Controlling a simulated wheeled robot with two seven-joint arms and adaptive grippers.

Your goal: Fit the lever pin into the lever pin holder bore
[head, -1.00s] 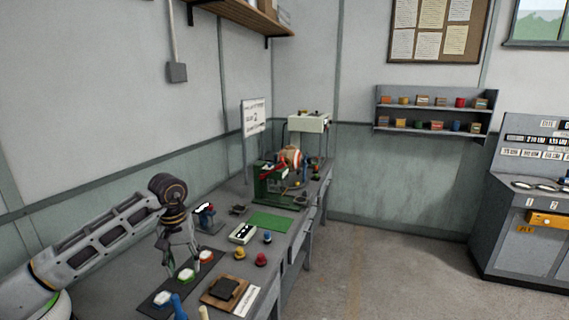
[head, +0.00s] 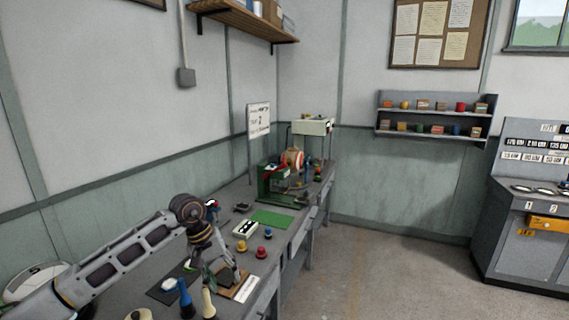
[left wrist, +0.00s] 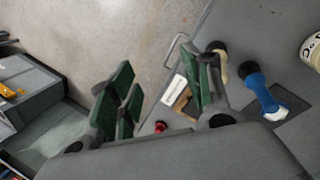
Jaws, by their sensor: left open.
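The green press (head: 268,190), with red parts near its top, stands toward the far end of the bench. I cannot make out the lever pin or the lever pin holder bore at this size. The gripper partly hides the block. In the left wrist view the two green-padded fingers (left wrist: 165,64) are apart with nothing between them, and the wooden block (left wrist: 183,99) shows beyond. My right gripper is not in view.
A blue-handled tool (head: 186,299) and a cream-handled tool (head: 208,302) stand near the gripper. A green mat (head: 272,218) lies before the press. The wall is left.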

